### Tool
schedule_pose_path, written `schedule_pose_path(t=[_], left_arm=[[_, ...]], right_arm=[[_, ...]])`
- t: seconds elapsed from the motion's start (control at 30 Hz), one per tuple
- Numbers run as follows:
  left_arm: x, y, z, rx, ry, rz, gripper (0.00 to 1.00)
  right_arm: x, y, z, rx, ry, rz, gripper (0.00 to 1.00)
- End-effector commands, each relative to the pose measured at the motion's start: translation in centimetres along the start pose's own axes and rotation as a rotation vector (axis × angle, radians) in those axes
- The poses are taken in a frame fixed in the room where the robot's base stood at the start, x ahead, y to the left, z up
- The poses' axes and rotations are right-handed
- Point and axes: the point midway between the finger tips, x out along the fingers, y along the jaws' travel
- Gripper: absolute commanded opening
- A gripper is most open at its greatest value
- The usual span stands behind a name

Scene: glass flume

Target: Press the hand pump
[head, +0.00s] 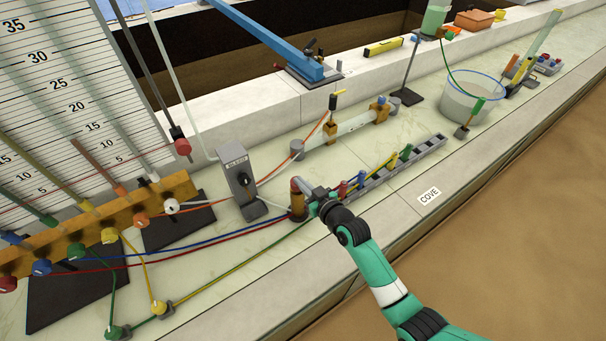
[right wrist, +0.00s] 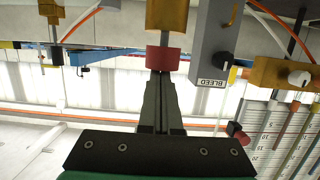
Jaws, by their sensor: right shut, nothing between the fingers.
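The hand pump (head: 297,205) looks like a short brass cylinder with a red cap, standing on the pale bench near the middle of the head view. In the right wrist view, which is upside down, its red cap (right wrist: 163,60) and brass body (right wrist: 167,14) show straight ahead of the fingers. My right gripper (head: 306,188) is shut and empty, with its fingertips right at the cap. In the wrist view the shut fingers (right wrist: 160,78) meet the cap's edge; I cannot tell whether they touch it. My left gripper is not in view.
A grey rack (head: 402,168) with several coloured valves lies just right. Tubes run left to a manometer board (head: 60,100). A clear bucket (head: 470,98) stands far right. The bench front by the COVE label (head: 429,196) is clear.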

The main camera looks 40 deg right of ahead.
Motion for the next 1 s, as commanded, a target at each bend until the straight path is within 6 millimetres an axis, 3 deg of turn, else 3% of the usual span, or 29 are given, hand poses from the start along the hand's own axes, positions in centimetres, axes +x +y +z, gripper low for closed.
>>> schedule_pose_path(t=[0.17,0.3,0.37,0.5,0.7,1.0], left_arm=[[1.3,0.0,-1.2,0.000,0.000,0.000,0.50],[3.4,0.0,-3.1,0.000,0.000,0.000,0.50],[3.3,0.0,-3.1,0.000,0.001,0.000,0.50],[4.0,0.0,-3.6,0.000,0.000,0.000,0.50],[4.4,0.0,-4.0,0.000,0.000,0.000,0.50],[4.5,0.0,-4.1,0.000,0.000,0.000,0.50]], right_arm=[[-0.4,-0.1,-1.6,0.000,-0.005,-0.002,0.00],[-1.1,-0.3,-4.9,-0.001,-0.003,-0.005,0.00],[-2.4,-0.3,-4.1,0.000,-0.006,-0.005,0.00],[-5.9,-0.3,-4.1,-0.001,-0.003,-0.005,0.00],[-9.6,-0.2,-4.0,-0.001,-0.001,-0.004,0.00],[-10.9,-0.3,-3.9,-0.001,0.000,-0.005,0.00]])
